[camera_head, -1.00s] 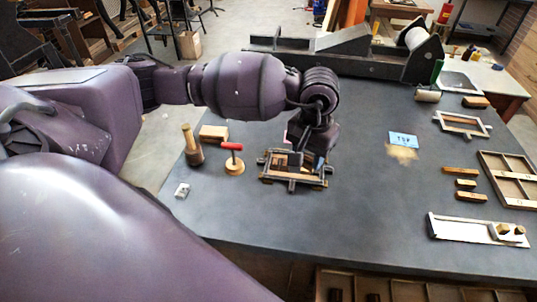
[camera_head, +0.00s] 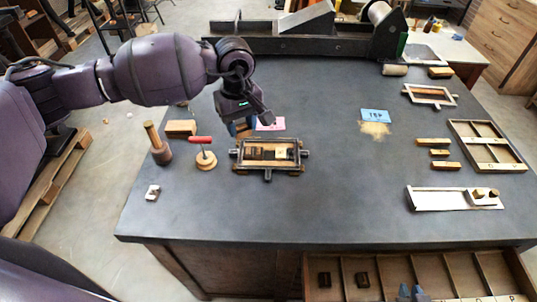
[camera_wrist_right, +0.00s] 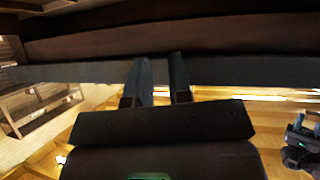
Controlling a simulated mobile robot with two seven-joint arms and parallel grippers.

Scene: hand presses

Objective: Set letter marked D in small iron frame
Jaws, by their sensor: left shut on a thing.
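A small dark iron frame (camera_head: 268,168) with side knobs lies near the middle of the table. Inside it are wooden strips, dark blocks and a paler block (camera_head: 281,153); I cannot read a D on any of them. My left gripper (camera_head: 241,129) is behind the frame's left part, apart from it, its fingers pointing down. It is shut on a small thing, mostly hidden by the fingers. My right gripper (camera_head: 411,292) is at the bottom of the head view, over an open drawer (camera_head: 382,270). In the right wrist view (camera_wrist_right: 157,98) its fingers stand apart with nothing between them.
A paler frame (camera_head: 430,104), wooden bars and a tray (camera_head: 488,147) lie right.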

